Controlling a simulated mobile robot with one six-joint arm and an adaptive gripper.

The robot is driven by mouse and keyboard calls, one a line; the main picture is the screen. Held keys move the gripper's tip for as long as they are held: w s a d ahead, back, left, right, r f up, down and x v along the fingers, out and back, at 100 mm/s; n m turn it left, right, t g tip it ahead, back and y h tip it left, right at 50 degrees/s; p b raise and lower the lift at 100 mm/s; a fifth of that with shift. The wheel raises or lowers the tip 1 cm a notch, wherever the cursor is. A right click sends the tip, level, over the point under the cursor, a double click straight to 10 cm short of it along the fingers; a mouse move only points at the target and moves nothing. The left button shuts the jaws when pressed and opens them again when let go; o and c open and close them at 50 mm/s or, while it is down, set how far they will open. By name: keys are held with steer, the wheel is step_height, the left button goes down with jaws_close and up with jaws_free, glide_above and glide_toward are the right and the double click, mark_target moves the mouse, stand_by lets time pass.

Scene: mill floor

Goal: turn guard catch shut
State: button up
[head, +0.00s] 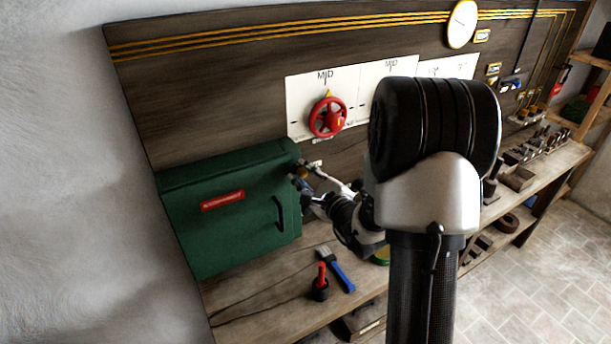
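A green guard box (230,215) with a red label (222,200) and a dark curved handle (279,213) stands on the left of the bench against the dark back panel. My gripper (299,176) is at the box's upper right edge, at or very near it. The catch itself cannot be made out; it may be hidden by my gripper. The fingers are small and partly overlap the box edge, so I cannot tell whether they are open or shut on anything.
A red handwheel (328,118) on a white plate is just above my gripper. My arm hides the middle of the bench. Several metal parts (535,145) lie farther right.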

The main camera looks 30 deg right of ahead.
steer(key=shift+o, duration=1.3)
steer(key=shift+s, duration=0.1)
steer(key=s, duration=0.7)
steer(key=shift+s+d+r, duration=0.15)
steer(key=shift+s+r, duration=0.05)
steer(key=shift+r, duration=0.15)
